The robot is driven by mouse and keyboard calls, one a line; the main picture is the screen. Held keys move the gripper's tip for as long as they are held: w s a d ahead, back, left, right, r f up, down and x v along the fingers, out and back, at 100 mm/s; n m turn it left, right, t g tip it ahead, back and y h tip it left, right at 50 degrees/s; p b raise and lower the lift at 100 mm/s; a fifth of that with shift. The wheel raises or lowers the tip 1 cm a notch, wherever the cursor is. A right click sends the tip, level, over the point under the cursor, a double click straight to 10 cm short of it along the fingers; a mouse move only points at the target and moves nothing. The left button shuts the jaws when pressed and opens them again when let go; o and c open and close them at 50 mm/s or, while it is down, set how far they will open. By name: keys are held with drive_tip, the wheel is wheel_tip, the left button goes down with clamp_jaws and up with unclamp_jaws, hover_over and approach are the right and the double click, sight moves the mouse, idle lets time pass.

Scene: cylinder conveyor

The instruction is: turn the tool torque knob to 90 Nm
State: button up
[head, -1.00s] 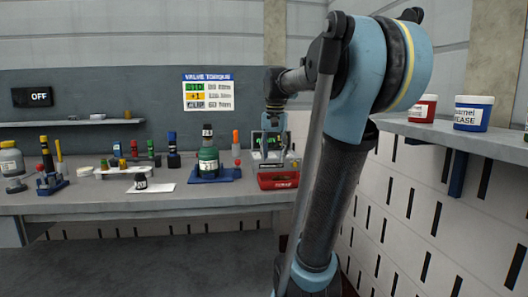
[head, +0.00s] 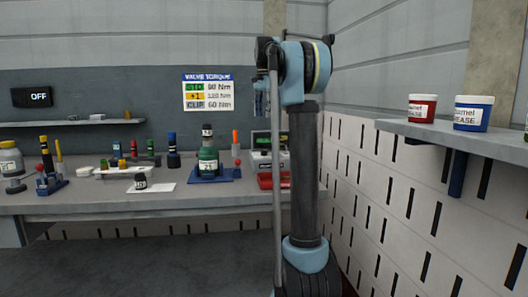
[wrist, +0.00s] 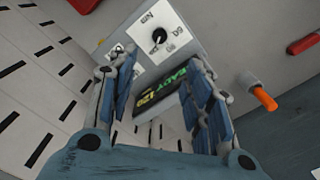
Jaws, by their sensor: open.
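The torque controller is a grey box (head: 261,160) at the right end of the bench, with a dark screen (head: 262,139) on top. In the wrist view its white face carries a black knob (wrist: 159,36) with printed marks around it; I cannot read clearly which mark the knob points at. The screen (wrist: 160,96) shows green "READY" and yellow text that looks like "120". My gripper (wrist: 165,85) is open and empty, with the controller beyond its fingers and apart from them. In the head view my gripper (head: 261,98) hangs above the bench, higher than the box.
A wall chart (head: 208,92) headed "VALVE TORQUE" lists 90, 120 and 60 Nm rows. A red tray (head: 271,180) lies before the controller. A green bottle (head: 208,160) on a blue base and an orange-topped tool (head: 236,143) stand left. A shelf (head: 465,137) holds tubs.

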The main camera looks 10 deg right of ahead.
sight(264, 153)
wheel_tip(264, 153, down, 17)
drive_tip(key=shift+f, duration=0.15)
idle(0.5)
drive_tip(key=shift+c, duration=0.2)
drive_tip(key=c, duration=1)
